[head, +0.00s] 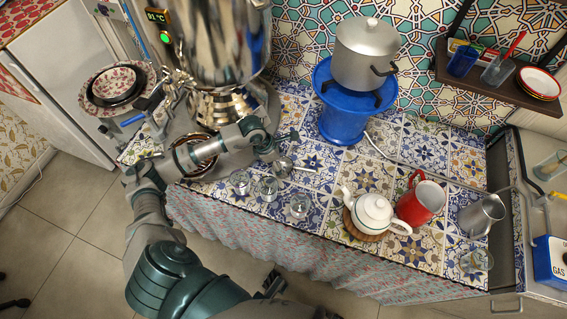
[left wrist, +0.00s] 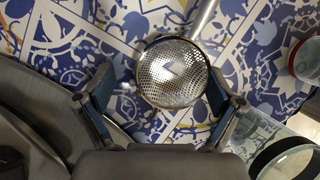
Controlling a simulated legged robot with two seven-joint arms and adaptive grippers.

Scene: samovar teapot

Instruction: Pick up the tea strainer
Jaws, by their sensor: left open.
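The tea strainer (head: 283,167), a round perforated metal bowl with a thin handle, is on the patterned tile counter near the samovar. In the left wrist view the strainer (left wrist: 172,73) lies between my left gripper's fingers, its handle pointing up and away.
Several small glasses (head: 269,188) stand just in front of the strainer. The large samovar (head: 222,45) is behind and left. A white teapot (head: 374,212), red pitcher (head: 421,200) and metal jug (head: 482,215) are to the right. A blue stand (head: 346,118) holds a pot (head: 366,55).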

